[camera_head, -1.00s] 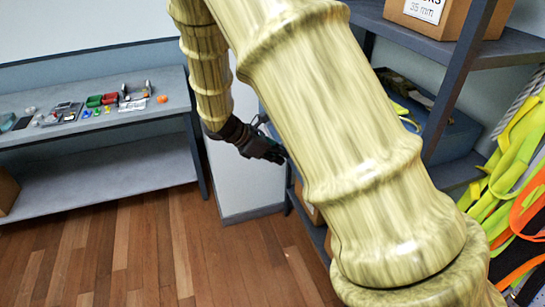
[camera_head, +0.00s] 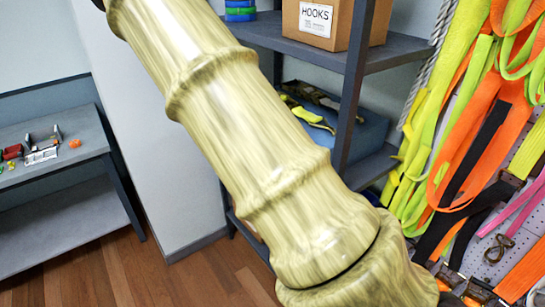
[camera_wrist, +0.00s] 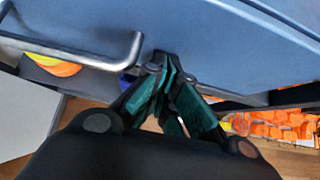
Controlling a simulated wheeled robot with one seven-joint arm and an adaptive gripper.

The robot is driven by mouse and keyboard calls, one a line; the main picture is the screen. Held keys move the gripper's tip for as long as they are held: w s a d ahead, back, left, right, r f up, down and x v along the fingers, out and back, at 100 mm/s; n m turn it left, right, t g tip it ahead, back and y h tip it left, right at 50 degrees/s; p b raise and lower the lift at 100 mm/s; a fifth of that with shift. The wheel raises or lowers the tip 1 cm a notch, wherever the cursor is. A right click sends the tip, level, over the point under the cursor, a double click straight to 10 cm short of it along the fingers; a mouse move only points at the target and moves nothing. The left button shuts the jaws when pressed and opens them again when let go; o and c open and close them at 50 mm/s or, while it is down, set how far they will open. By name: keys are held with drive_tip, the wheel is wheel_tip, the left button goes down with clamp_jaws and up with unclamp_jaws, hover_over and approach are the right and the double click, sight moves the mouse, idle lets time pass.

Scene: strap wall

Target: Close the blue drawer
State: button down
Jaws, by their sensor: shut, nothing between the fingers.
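A large blue panel (camera_wrist: 225,35), which looks like the blue drawer's face, fills the top of the wrist view. A grey bar handle (camera_wrist: 85,50) runs along it at the left. My gripper (camera_wrist: 165,62) is shut and empty, its dark green fingers just right of the handle's bent end. The tips look very close to the blue panel; I cannot tell if they touch. In the head view a blue box (camera_head: 363,132) sits on the shelf with straps in or on it; my arm hides its left part, and my gripper is hidden there.
A dark shelf post (camera_head: 352,90) stands before the box. A cardboard box marked HOOKS (camera_head: 320,20) sits above. Bright straps (camera_head: 470,110) hang on the pegboard at right. A grey bench (camera_head: 70,145) with small items stands left. Wooden floor shows below.

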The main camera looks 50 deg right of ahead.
drive_tip(key=shift+d+r, duration=0.15)
drive_tip(key=shift+d, duration=0.05)
idle(0.3)
drive_tip(key=a+f+b+v, duration=0.1)
drive_tip(key=a+f+v, duration=0.1)
drive_tip(key=v, duration=1.1)
drive_tip(key=shift+w+f+b, duration=0.2)
drive_tip(key=shift+b, duration=0.2)
drive_tip(key=shift+a, duration=0.1)
